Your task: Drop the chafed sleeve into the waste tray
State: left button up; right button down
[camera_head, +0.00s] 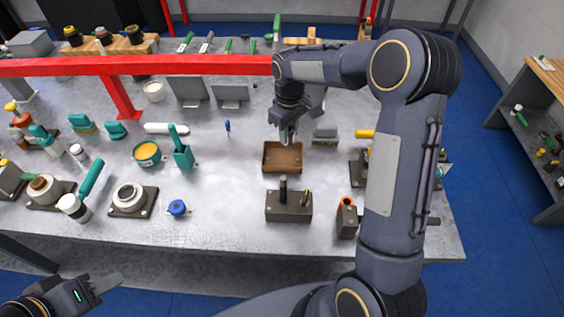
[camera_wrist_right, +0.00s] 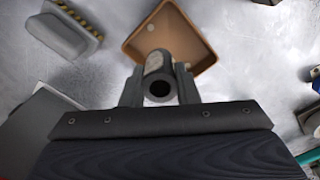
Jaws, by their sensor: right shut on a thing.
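The chafed sleeve (camera_wrist_right: 155,64) is a short dark grey tube with a pale worn patch, its open end facing the camera in the right wrist view. My right gripper (camera_head: 288,138) is shut on it, with a finger on each side. The brown, shallow waste tray (camera_head: 283,169) lies on the bench just below and in front of this gripper in the head view.
A dark block with an upright post (camera_head: 289,207) stands in front of the tray. A grey block (camera_head: 325,134) is right of my right gripper. A red bar (camera_head: 140,65) crosses the bench behind.

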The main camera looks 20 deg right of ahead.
jog(key=shift+f, duration=0.25)
jog(key=c, duration=1)
grip_release()
jog(key=shift+c, duration=0.2)
notch_tip(320, 180, up, 8)
jog(key=shift+b, duration=0.35)
